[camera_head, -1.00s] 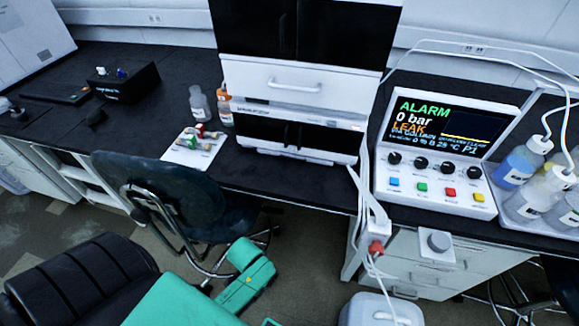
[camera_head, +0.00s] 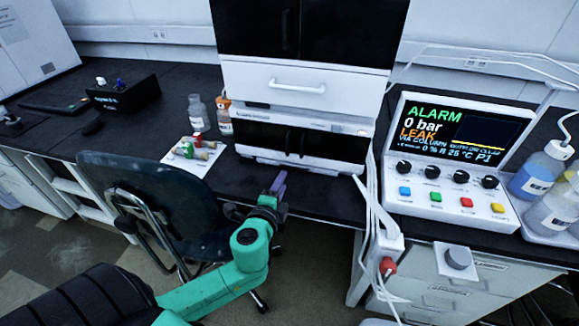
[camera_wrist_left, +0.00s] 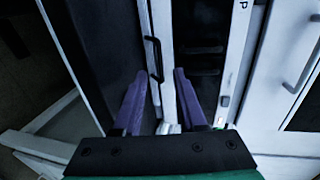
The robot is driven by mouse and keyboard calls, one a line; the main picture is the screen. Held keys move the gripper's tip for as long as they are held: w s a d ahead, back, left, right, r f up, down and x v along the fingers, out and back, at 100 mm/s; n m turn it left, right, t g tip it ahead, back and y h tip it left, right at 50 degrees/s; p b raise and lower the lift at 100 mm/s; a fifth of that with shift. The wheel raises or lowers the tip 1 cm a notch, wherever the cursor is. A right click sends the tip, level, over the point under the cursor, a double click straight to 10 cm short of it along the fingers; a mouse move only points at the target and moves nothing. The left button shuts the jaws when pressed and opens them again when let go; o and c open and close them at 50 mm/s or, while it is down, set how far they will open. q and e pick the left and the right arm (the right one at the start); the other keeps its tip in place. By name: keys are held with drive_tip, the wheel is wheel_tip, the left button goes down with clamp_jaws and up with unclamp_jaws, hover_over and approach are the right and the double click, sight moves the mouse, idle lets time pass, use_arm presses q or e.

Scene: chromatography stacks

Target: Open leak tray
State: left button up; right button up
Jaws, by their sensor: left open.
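The white and black instrument stack (camera_head: 305,70) stands on the dark bench. A low white strip (camera_head: 300,165) runs along its base; I take it for the leak tray front. In the left wrist view the picture is turned, and a white strip with a dark handle (camera_wrist_left: 153,58) lies ahead of the fingers. My left gripper (camera_head: 277,184) has purple fingers and is open and empty, in front of and below the stack's base. Its fingers also show in the left wrist view (camera_wrist_left: 156,95), apart from the handle. The strip looks closed. My right gripper is out of view.
A white drawer (camera_head: 297,80) with a handle sits higher in the stack. A control unit (camera_head: 450,150) shows ALARM and LEAK at right, with hanging white tubes (camera_head: 372,210) beside the stack. A chair (camera_head: 160,205) stands left of my arm. Bottles (camera_head: 197,113) stand left of the stack.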

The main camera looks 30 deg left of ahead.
sight(290, 167)
use_arm(q)
drive_tip(key=x, duration=0.9)
drive_tip(key=shift+w+a, duration=0.15)
clamp_jaws()
drive_tip(key=shift+f, duration=0.1)
idle(0.8)
